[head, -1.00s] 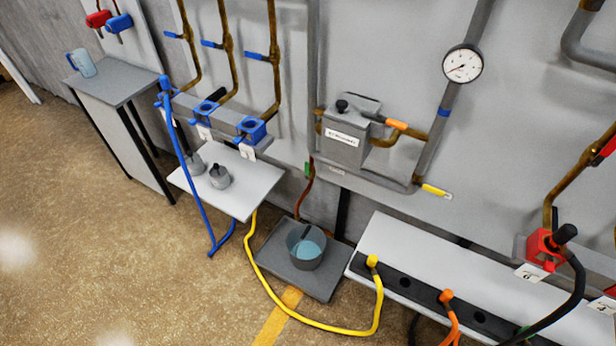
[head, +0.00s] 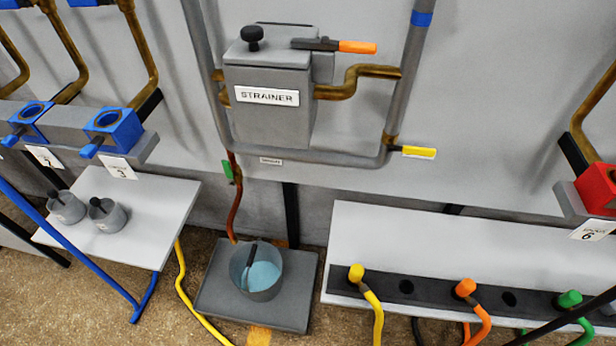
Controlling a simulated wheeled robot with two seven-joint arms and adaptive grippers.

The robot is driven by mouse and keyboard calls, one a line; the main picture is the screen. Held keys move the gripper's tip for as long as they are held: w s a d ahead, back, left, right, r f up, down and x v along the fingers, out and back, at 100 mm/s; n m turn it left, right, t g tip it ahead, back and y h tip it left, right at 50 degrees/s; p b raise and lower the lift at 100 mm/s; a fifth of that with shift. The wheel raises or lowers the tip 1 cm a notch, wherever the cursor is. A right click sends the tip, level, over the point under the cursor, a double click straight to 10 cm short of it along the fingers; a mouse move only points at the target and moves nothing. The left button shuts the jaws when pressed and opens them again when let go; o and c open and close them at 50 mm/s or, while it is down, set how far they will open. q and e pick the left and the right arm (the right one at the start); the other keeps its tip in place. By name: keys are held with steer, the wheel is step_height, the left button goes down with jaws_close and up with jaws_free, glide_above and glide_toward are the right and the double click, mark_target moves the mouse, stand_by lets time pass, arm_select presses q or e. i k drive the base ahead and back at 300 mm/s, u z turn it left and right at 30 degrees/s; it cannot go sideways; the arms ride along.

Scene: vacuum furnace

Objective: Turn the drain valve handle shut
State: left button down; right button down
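A small green handle (head: 228,171) sits on the thin copper drain pipe (head: 236,205) below the left side of the grey strainer box (head: 270,115). The handle looks upright, roughly along the pipe. A small white tag (head: 271,161) is on the grey pipe to its right; its text is too small to read. The pipe runs down to a grey bucket (head: 239,268) holding pale blue liquid, with a dark stick-like handle in it. Neither of my grippers shows in the head view.
The bucket stands on a grey floor plate (head: 300,300). An orange handle (head: 357,47) and a yellow handle (head: 418,152) stick out to the right. A white shelf (head: 150,200) with two grey pots is at left, and a bench (head: 400,235) with coloured hoses at right.

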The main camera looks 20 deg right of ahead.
mark_target(226, 164)
steer(key=u, duration=0.05)
steer(key=k, duration=0.65)
steer(key=u, duration=0.3)
steer(key=i, duration=0.3)
steer(key=u, duration=0.6)
steer(key=i, duration=1)
steer(key=z, duration=0.3)
